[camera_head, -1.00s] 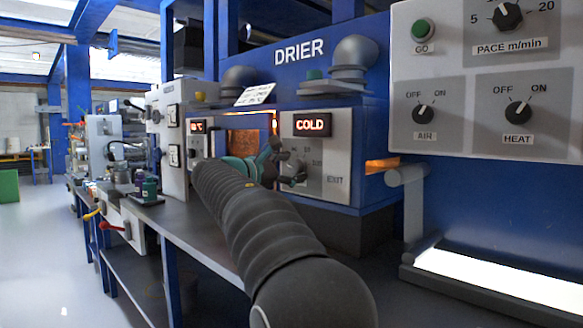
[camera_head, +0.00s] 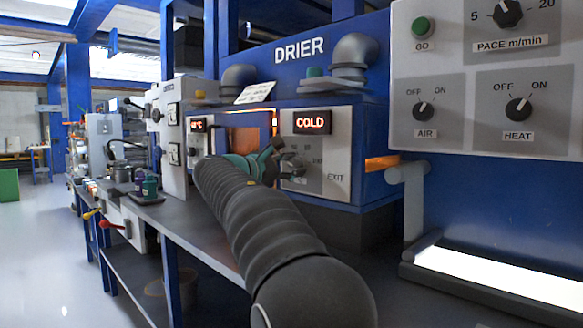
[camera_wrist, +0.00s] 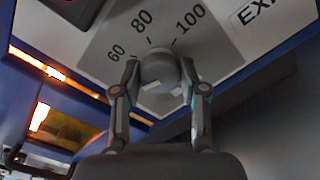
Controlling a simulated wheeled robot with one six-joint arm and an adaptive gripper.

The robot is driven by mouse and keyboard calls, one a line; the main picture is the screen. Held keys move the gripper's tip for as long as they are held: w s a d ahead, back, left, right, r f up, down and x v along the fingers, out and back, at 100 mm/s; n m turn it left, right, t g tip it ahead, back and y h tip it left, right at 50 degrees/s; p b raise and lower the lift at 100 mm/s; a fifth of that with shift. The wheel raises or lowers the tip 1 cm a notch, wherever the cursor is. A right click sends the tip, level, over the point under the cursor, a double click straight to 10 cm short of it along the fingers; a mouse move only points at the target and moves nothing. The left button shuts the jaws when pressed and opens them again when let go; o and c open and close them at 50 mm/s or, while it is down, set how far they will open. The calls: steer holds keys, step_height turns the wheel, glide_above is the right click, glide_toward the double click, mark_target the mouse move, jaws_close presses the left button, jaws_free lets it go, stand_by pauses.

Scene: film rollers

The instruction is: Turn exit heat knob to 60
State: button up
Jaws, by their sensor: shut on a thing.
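The exit heat knob (camera_wrist: 159,66) is a round grey knob on the grey dial plate (camera_wrist: 100,40), marked 60, 80 and 100. In the wrist view my gripper (camera_wrist: 160,72) has one finger on each side of the knob and is shut on it. A pale mark shows on the knob's near face; which number it points to is unclear. In the head view the gripper (camera_head: 280,165) is at the EXIT panel (camera_head: 338,160), and the arm and fingers mostly hide the knob. The display (camera_head: 312,122) above reads COLD.
A second drier panel with a red display (camera_head: 197,126) stands to the left. The control panel (camera_head: 470,90) with GO, PACE, AIR and HEAT controls is at the right. Pipes (camera_head: 353,55) stand on the drier top. A bench (camera_head: 200,235) runs below my arm.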

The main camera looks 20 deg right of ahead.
steer(key=m+b, duration=0.3)
steer(key=m, duration=0.2)
steer(key=shift+f+m, duration=0.15)
steer(key=shift+m, duration=0.15)
steer(key=shift+m+b, duration=0.85)
steer(key=shift+m, duration=0.95)
steer(key=o, duration=1.1)
steer(key=shift+o, duration=0.2)
steer(key=v, duration=1.2)
